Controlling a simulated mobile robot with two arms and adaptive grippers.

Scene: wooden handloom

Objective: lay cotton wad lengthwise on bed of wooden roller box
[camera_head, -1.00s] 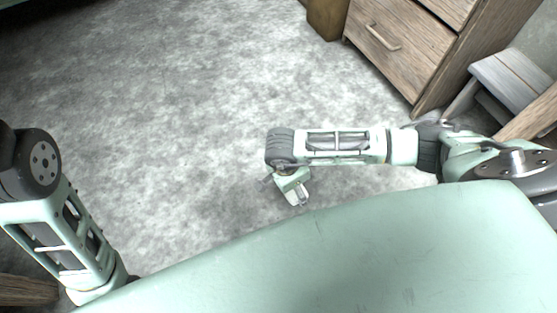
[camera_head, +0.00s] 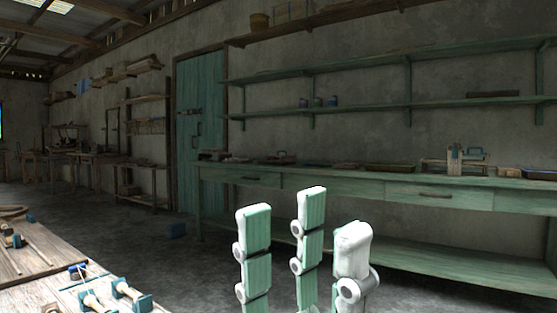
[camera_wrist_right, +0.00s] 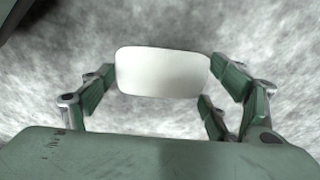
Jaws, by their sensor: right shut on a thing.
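In the right wrist view a smooth white block with rounded corners, seemingly the cotton wad (camera_wrist_right: 163,72), is held between the green fingers of my right gripper (camera_wrist_right: 163,90). Grey floor lies behind it. My right gripper is outside the head view. In the head view my left gripper (camera_head: 305,230) points up at the bottom middle, its three green and white fingers apart with nothing between them. A wooden frame with a teal part (camera_head: 455,160) stands on the long bench; I cannot tell if it is the wooden roller box.
A long green bench (camera_head: 345,184) with drawers runs along the back wall beneath green shelves (camera_head: 350,105). A wooden table (camera_head: 30,285) with wooden and blue parts is at the lower left. A teal door (camera_head: 200,135) stands behind. Open floor lies between table and bench.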

